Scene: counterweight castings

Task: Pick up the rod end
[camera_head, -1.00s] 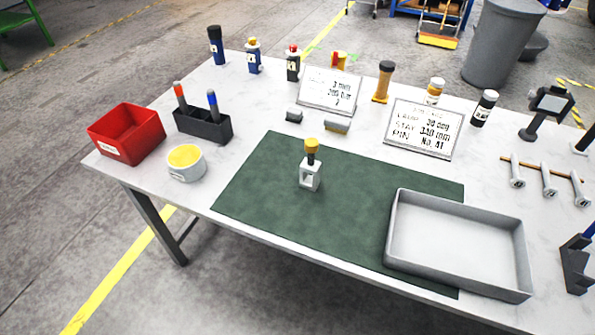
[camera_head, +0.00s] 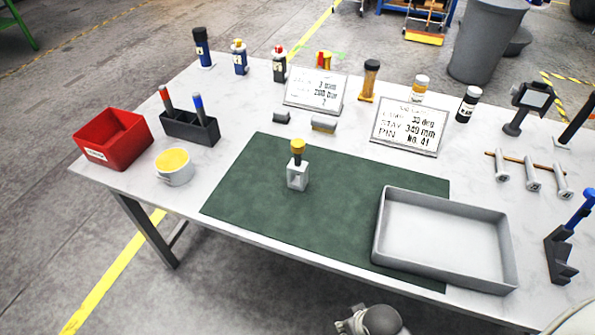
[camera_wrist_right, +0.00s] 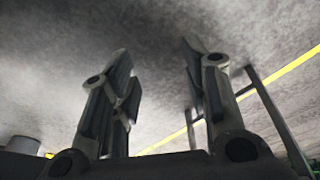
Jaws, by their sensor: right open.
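The rod end (camera_head: 297,176) appears to be the small pale grey block with an opening, a dark shank and a yellow top. It stands upright on the green mat (camera_head: 330,215) in the head view, with nothing touching it. My right gripper (camera_wrist_right: 157,60) is open and empty in the right wrist view, with floor behind its fingers. The rod end is not in that view. A grey part of my arm shows at the bottom edge of the head view, well away from the rod end. My left gripper is not seen.
A grey tray (camera_head: 383,240) overlaps the mat's right side. A red bin (camera_head: 122,153), a white cup with yellow contents (camera_head: 175,178) and a dark marker holder (camera_head: 190,130) stand left. Two sign plates (camera_head: 409,145) and bottles stand behind. The mat around the rod end is clear.

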